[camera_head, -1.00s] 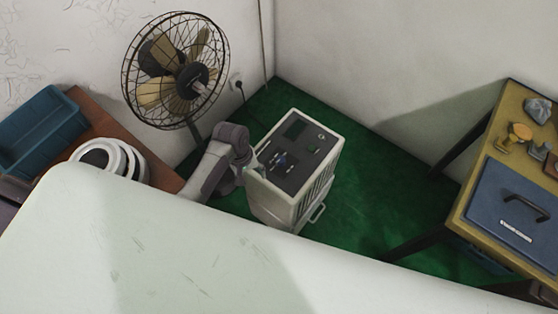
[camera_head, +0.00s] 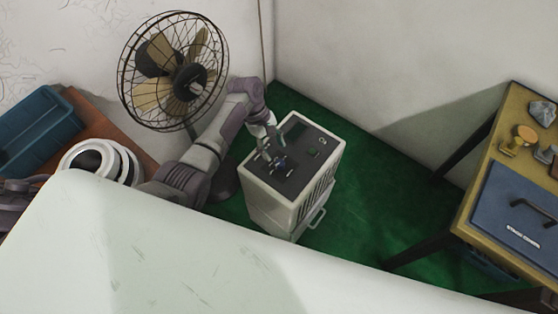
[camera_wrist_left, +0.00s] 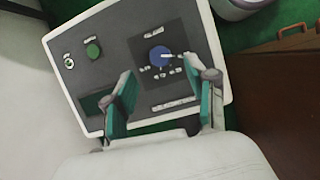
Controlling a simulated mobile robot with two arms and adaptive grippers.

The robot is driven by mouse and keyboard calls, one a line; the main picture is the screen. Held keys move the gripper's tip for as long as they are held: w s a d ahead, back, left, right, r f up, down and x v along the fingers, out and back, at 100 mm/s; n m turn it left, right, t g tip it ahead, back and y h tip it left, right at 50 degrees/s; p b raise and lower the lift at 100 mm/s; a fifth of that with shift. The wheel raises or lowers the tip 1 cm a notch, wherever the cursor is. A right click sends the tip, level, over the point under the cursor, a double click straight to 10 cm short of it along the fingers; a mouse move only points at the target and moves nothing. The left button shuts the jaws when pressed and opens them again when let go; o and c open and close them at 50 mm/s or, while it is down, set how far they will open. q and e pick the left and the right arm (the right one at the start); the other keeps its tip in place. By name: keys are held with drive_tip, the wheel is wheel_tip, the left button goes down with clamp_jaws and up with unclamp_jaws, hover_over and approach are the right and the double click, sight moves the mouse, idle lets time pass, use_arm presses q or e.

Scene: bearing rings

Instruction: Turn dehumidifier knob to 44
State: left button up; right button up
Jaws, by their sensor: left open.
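The dehumidifier (camera_head: 295,185) is a white box with a dark grey top panel, standing on the green floor. Its blue knob (camera_head: 280,162) with a pale pointer is on the panel, and the knob also shows in the left wrist view (camera_wrist_left: 159,56). The number labels beside the knob are too small to read. My left gripper (camera_head: 269,147) is over the panel in the head view. In the left wrist view my left gripper (camera_wrist_left: 166,95) is open, its green-padded fingers apart and empty, with the knob beyond the fingertips. My right gripper is not in view.
A green button (camera_wrist_left: 92,50) and a dark display (camera_wrist_left: 96,103) share the panel. A caged fan (camera_head: 175,70) stands behind my left arm. A table with a blue case (camera_head: 515,215) is at the right. Green floor lies clear between the dehumidifier and that table.

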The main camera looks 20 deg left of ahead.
sight(280, 162)
use_arm(q)
drive_tip(key=b+x, duration=0.1)
drive_tip(key=x, duration=0.5)
drive_tip(key=shift+f, duration=0.15)
drive_tip(key=shift+c, duration=0.2)
clamp_jaws()
